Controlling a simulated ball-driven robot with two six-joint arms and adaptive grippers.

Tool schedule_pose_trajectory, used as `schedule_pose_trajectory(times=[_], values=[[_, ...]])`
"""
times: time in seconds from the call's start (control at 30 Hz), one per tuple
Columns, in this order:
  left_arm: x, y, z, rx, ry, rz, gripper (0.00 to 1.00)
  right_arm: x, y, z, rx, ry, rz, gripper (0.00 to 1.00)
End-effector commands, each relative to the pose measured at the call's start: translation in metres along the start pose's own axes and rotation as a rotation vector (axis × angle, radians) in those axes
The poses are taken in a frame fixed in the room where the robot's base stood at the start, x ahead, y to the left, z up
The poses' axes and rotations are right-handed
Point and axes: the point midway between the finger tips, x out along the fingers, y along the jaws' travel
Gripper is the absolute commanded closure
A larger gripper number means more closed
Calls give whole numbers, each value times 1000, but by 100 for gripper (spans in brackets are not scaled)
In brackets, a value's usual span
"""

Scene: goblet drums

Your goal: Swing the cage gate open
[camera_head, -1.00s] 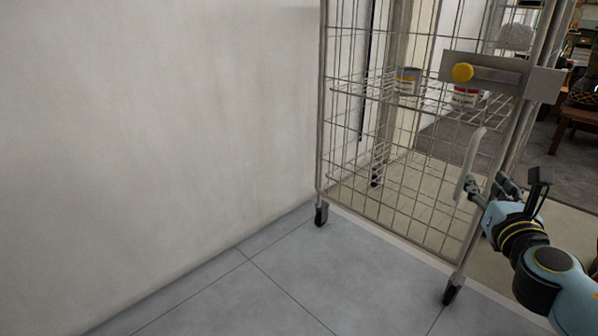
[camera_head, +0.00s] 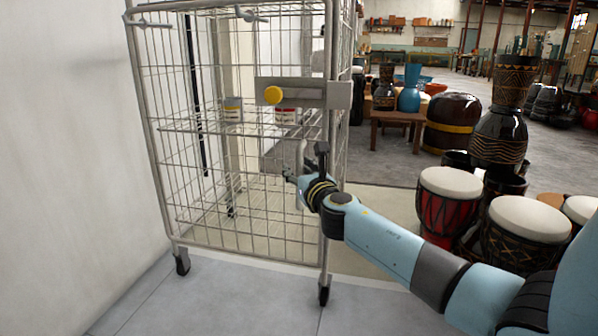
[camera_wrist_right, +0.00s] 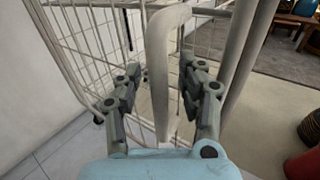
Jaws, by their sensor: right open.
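The wire cage (camera_head: 240,220) stands on casters, and its front gate looks closed. A flat metal latch plate with a yellow knob (camera_head: 272,95) crosses the gate's right side near the post. My right gripper (camera_head: 294,176) is at the gate's right side, below the latch plate. In the right wrist view a pale upright handle (camera_wrist_right: 160,70) runs between the two fingers of the open right gripper (camera_wrist_right: 160,95). Gaps show on both sides of the handle, so the fingers look apart from it. My left gripper is not in view.
Two cans, one yellow-banded (camera_head: 232,104) and one red-labelled (camera_head: 286,116), sit on the cage's shelf. A pale wall (camera_head: 70,150) is close on the left. Goblet drums (camera_head: 450,190) crowd the floor at right. Grey floor (camera_head: 230,300) in front is clear.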

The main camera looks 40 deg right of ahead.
Motion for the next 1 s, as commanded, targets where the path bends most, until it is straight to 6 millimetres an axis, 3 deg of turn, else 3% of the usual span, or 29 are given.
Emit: schedule_pose_trajectory(times=[0.03, 0.33, 1.0], values=[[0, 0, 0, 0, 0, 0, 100, 0, 0, 0, 0, 0, 0, 62], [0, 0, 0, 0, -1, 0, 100, 0, 0, 0, 0, 0, 0, 100], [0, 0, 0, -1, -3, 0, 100, -1, -1, -1, -1, 1, -8, 100]])
